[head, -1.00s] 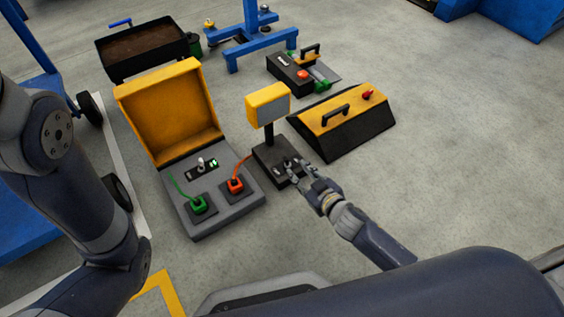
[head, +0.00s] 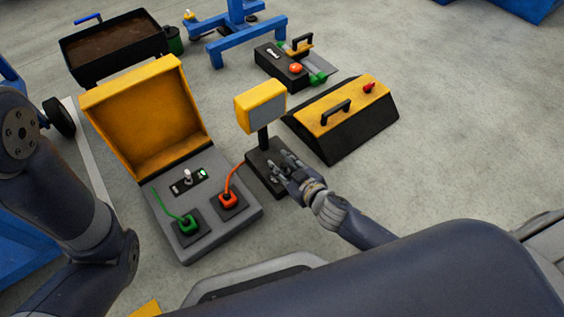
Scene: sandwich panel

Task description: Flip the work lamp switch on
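The work lamp has a yellow head (head: 262,106) with a grey face on a short black post. Its black base (head: 258,176) stands on the floor right of an open yellow and grey case. My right gripper (head: 281,163) is over the lamp's base, with its fingers apart. The lamp switch is not clear to see; the fingers cover part of the base. I cannot tell whether the fingers touch it. The lamp face looks unlit. My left gripper is out of the picture; only my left arm shows.
The open case (head: 150,110) holds a panel with a toggle switch (head: 187,175), a green plug (head: 187,222) and an orange plug (head: 228,199). A yellow and black toolbox (head: 345,125) stands right of the lamp. A black control box (head: 281,68) is behind. Floor at right is clear.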

